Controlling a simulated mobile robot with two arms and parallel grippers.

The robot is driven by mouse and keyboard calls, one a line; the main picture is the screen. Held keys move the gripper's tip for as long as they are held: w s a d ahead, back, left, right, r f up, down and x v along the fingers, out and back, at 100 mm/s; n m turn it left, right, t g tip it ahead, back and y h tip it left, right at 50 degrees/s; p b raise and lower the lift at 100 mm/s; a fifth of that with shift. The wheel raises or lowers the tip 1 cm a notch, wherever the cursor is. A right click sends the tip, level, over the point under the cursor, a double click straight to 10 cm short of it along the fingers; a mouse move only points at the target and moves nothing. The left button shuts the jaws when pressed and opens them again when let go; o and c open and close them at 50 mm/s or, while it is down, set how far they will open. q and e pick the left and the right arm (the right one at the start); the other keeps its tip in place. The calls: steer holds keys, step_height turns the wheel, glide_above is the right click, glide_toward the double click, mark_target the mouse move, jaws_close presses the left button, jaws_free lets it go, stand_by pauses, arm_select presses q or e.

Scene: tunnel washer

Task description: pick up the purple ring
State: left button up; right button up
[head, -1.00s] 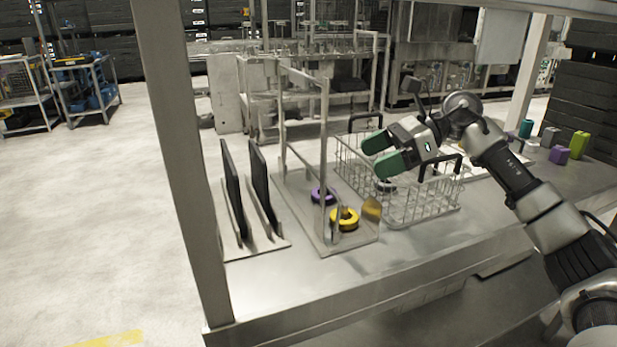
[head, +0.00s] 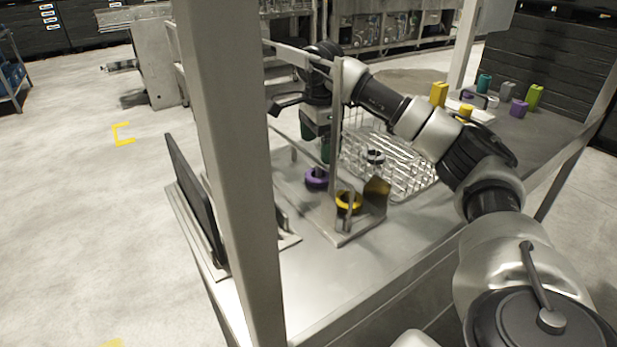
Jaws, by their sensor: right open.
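The purple ring (head: 312,179) lies on the metal base plate of a small post-and-bar fixture, in the middle of the head view. It is partly hidden by the fixture. My right gripper (head: 318,146) points down with its green fingers just above the ring. It is open and empty, and a post of the fixture partly covers it. I cannot tell the exact height of the fingertips above the ring. My left gripper is not in view.
A yellow ring (head: 355,203) lies nearer on the same plate, beside a brown block (head: 377,190). A wire basket (head: 410,176) stands right of the fixture. A dark upright panel (head: 193,200) is at left, and a thick frame post (head: 228,120) crosses the view. Coloured blocks stand at the far right.

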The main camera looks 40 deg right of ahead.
mark_target(320, 170)
steer(key=shift+s+d+f, duration=0.1)
steer(key=shift+f, duration=0.7)
steer(key=shift+d+f+b, duration=0.1)
steer(key=shift+f+b, duration=0.65)
steer(key=shift+f, duration=2.25)
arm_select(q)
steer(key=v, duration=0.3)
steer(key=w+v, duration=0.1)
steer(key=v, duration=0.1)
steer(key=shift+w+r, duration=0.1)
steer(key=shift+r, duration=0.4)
arm_select(e)
steer(key=shift+c, duration=0.2)
steer(key=c, duration=0.9)
steer(key=shift+c, duration=0.2)
steer(key=shift+r, duration=0.1)
